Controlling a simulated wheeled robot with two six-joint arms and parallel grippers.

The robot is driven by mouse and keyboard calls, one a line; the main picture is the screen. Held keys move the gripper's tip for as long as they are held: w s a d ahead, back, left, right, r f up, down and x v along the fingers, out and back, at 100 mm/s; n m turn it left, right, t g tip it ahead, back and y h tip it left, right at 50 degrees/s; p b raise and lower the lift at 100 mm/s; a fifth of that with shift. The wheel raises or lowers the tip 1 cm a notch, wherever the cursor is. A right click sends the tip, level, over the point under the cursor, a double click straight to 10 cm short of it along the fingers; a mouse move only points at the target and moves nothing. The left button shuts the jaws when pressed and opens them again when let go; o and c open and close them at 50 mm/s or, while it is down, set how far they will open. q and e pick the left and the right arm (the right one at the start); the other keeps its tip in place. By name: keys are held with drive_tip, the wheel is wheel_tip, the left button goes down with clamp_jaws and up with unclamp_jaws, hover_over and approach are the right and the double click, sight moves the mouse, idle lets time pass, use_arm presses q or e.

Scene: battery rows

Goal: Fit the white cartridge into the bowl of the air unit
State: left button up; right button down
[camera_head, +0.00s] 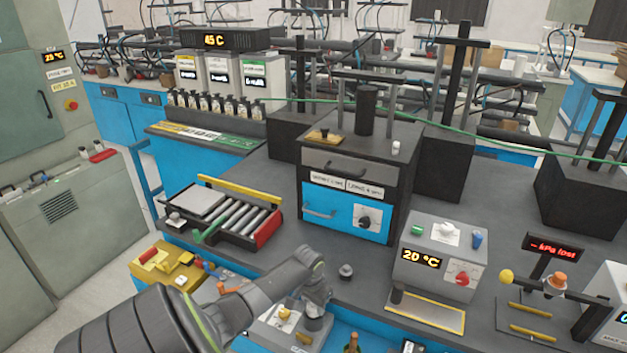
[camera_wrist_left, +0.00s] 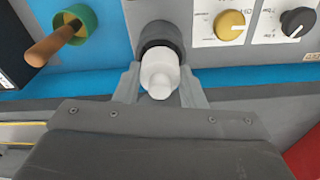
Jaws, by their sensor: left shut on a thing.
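My left gripper (camera_wrist_left: 160,88) is shut on the white cartridge (camera_wrist_left: 160,73), a rounded white piece with a small knob on its near end, in the left wrist view. A dark grey round part (camera_wrist_left: 157,37) lies just beyond the cartridge, at a grey and blue panel. I cannot tell whether this is the air unit's bowl, or whether the cartridge touches it. In the head view my left gripper (camera_head: 316,301) points down at the front of the bench; the cartridge is not clear there. My right gripper is not in view.
In the wrist view a green ring with a brown handle (camera_wrist_left: 54,46) is at left, and a yellow knob (camera_wrist_left: 230,24) and black knob (camera_wrist_left: 297,22) are at right. In the head view a 20 °C box (camera_head: 440,254) and a roller tray (camera_head: 222,214) stand nearby.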

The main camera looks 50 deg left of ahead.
sight(309, 313)
use_arm(q)
drive_tip(key=shift+f+b, duration=0.35)
drive_tip(key=shift+f, duration=0.35)
drive_tip(key=o, duration=1.1)
drive_tip(key=r, duration=0.5)
drive_tip(key=s+r+b, duration=0.1)
drive_tip(key=r, duration=0.5)
drive_tip(key=s+r, duration=0.1)
drive_tip(key=r, duration=0.5)
drive_tip(key=shift+d+r, duration=0.15)
drive_tip(key=shift+d, duration=0.1)
